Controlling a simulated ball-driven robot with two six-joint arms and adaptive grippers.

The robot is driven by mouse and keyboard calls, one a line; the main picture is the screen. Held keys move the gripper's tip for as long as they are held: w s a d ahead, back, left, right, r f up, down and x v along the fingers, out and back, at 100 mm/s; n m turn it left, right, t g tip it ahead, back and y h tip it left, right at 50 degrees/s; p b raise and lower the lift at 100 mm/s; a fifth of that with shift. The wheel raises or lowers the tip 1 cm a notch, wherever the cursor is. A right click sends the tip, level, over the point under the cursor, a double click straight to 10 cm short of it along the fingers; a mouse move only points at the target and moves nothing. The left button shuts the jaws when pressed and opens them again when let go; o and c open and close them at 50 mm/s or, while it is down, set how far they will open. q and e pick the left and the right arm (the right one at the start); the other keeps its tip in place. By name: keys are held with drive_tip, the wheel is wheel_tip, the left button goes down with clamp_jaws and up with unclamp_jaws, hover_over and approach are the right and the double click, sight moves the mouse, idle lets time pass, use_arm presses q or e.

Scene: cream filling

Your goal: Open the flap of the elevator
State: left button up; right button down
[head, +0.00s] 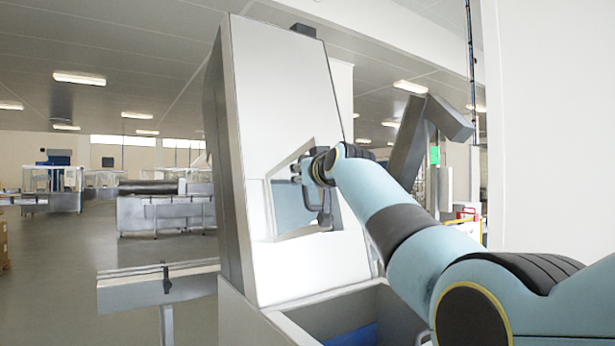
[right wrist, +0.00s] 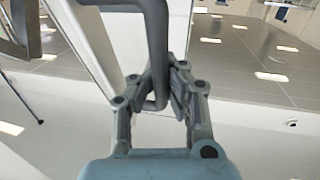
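The elevator (head: 285,100) is a tall, pale, slightly leaning housing with a darker grey side, in the middle of the head view. Low on its front is a recessed frame with a blue-grey panel (head: 288,207) inside; I cannot tell whether this is the flap or the interior. A dark grey bent handle (head: 326,212) is at that recess. My right gripper (head: 312,170) is at the recess, partly hidden by its wrist. In the right wrist view, the fingers of my right gripper (right wrist: 161,85) are closed around the handle bar (right wrist: 157,35). My left gripper is out of view.
Below the elevator is an open bin (head: 345,306) with a blue inside. A metal rail stand (head: 165,285) is at the lower left. A grey slanted chute (head: 408,140) and a white wall (head: 550,120) are on the right. Open floor (head: 60,270) lies to the left.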

drive_tip(key=shift+d+f, duration=0.1)
drive_tip(key=shift+f, duration=0.1)
drive_tip(key=c, duration=1.9)
unclamp_jaws()
drive_tip(key=o, duration=0.5)
drive_tip(key=shift+s+d+r, duration=0.3)
drive_tip(key=shift+s, duration=0.1)
drive_tip(key=shift+c, duration=0.2)
drive_tip(key=shift+o, duration=0.5)
drive_tip(key=shift+w+a, duration=0.15)
drive_tip(key=v, duration=1.2)
drive_tip(key=shift+a+f, duration=0.1)
drive_tip(key=shift+f, duration=0.05)
